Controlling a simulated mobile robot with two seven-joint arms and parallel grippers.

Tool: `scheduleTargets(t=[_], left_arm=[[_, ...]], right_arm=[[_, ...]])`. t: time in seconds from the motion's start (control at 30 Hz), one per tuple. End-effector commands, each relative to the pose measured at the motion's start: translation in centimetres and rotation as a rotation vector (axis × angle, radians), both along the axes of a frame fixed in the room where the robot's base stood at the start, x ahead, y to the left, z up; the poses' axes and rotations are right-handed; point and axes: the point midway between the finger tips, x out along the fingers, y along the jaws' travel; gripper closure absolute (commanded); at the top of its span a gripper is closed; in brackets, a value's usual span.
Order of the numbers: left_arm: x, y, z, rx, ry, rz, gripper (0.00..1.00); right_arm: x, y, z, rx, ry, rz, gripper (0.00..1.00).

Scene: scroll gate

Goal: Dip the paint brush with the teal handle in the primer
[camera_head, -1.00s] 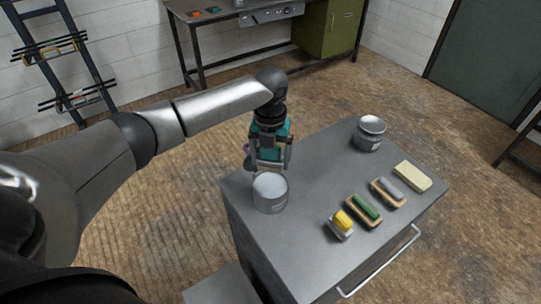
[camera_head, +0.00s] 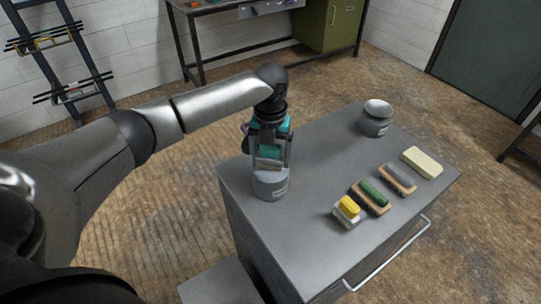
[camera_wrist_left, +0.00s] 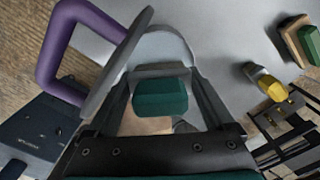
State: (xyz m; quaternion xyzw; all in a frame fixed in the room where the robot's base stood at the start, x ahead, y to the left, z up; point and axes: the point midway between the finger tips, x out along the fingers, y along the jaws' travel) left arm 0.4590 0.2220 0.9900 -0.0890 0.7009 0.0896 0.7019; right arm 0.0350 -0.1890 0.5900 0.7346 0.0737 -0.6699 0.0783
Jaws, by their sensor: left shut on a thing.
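My left gripper (camera_head: 268,165) is shut on the teal-handled paint brush (camera_wrist_left: 162,98), whose teal handle shows between the fingers in the left wrist view. The gripper points down over a grey labelled can (camera_head: 271,187) at the near left corner of the cabinet top. Its fingers overlap the can's top in the head view. The can's rim also shows in the left wrist view (camera_wrist_left: 178,33). The bristles are hidden, so I cannot tell whether they touch the contents. The can's label is too small to read. My right gripper is out of view.
A second grey can (camera_head: 374,122) stands at the back of the grey cabinet top (camera_head: 318,165). Yellow (camera_head: 349,207), green (camera_head: 374,193) and grey (camera_head: 398,177) blocks on lighter bases and a pale block (camera_head: 422,162) lie along the right side. The middle is clear.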

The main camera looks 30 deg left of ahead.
Motion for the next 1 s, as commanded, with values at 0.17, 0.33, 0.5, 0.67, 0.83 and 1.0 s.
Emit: scheduleTargets(t=[0.17, 0.33, 0.5, 0.67, 0.83, 1.0], left_arm=[[0.04, 0.02, 0.13, 0.000, -0.001, 0.000, 0.58], [0.04, 0.02, 0.12, 0.000, -0.001, 0.000, 0.58], [0.04, 0.02, 0.10, 0.000, -0.001, 0.000, 0.58], [0.03, 0.02, 0.00, 0.000, -0.001, 0.001, 0.58], [0.03, 0.01, -0.21, 0.000, -0.001, 0.001, 0.58], [0.03, 0.01, -0.42, 0.000, -0.001, 0.000, 0.58]], right_arm=[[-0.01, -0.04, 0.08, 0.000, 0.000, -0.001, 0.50], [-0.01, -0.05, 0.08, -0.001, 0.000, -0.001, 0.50], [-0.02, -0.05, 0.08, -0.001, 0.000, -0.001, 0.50], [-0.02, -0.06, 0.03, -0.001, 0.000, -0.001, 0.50], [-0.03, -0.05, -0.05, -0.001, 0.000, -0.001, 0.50], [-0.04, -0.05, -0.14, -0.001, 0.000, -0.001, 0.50]])
